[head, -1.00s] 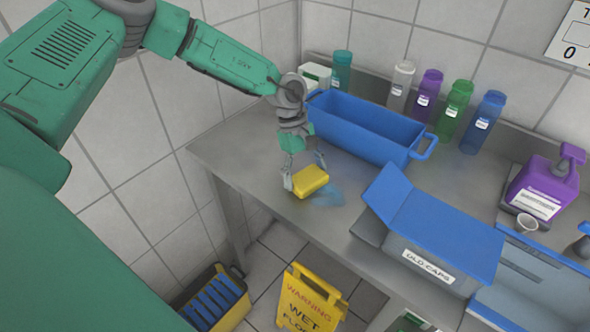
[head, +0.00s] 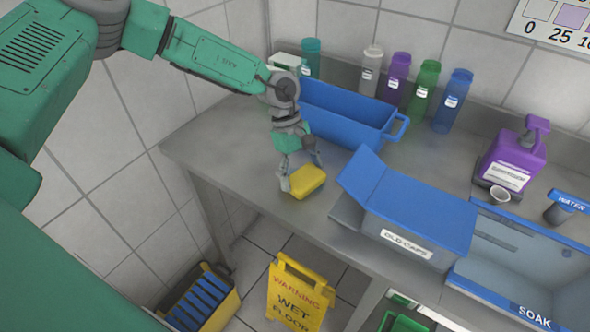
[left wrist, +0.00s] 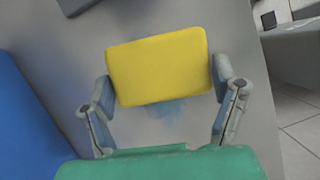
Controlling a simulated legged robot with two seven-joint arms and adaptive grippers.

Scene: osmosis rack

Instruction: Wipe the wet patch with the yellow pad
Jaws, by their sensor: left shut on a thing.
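The yellow pad (head: 304,182) lies on the grey metal counter near its front edge. My left gripper (head: 300,172) is shut on the pad from above, with one finger at each end. In the left wrist view the pad (left wrist: 160,66) sits between the two fingers. Part of the wet patch (left wrist: 166,109), a bluish smear, shows there beside the pad's near edge; the pad seems to cover the rest. I cannot make the patch out in the head view. My right gripper is not in view.
An open blue bin (head: 345,118) stands behind the pad. An old caps box (head: 405,243) with a blue lid is to the right. Several bottles line the wall. A yellow wet floor sign (head: 298,293) stands below. Bare counter (head: 225,150) lies to the left.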

